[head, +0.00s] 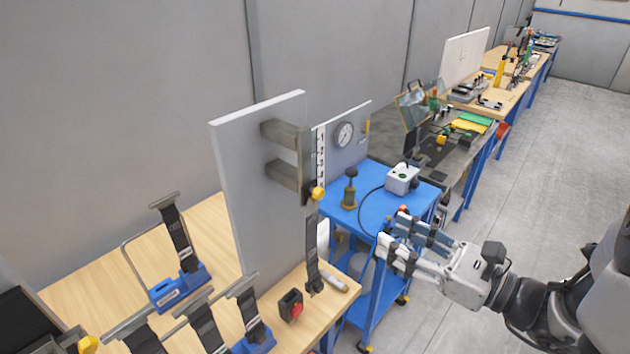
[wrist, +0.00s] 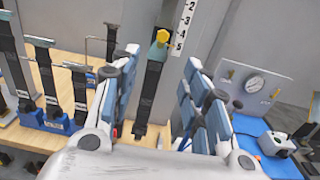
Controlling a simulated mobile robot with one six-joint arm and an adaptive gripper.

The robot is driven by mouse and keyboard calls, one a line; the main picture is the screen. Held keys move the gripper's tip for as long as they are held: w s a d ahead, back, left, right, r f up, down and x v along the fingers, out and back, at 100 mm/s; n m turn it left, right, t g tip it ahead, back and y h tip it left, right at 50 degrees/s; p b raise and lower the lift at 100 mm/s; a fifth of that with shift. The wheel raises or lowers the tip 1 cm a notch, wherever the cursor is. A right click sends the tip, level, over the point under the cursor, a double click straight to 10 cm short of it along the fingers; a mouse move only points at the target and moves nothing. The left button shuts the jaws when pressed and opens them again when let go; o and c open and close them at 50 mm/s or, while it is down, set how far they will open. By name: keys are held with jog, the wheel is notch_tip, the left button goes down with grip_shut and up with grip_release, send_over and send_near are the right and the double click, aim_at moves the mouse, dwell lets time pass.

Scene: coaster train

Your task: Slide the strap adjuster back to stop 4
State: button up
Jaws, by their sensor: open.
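The strap adjuster, with a yellow knob (head: 318,193), sits on a dark strap (head: 312,245) hanging from a bracket on an upright grey panel (head: 245,180). In the wrist view, the knob (wrist: 162,37) shows beside a white number scale (wrist: 185,25), near the 4 and 5. I cannot tell exactly which stop it is at. The strap's lower end hangs near the bench top. My gripper (head: 392,232) is open and empty, right of the strap and apart from it. In the wrist view, the strap and knob appear between the fingers (wrist: 160,62).
A blue cart (head: 385,180) with a grey box (head: 402,178) and a gauge panel stands behind my gripper. Several blue-based strap fixtures (head: 180,285) stand on the wooden bench at left. A small red-and-black device (head: 291,305) sits on the bench below the strap. Floor at right is clear.

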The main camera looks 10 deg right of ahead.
aim_at(322, 195)
jog(key=b+x, duration=0.1)
jog(key=x, duration=1.6)
jog(key=shift+w+d+b, duration=0.1)
jog(key=shift+w+b, duration=0.15)
jog(key=shift+b, duration=0.05)
grip_shut()
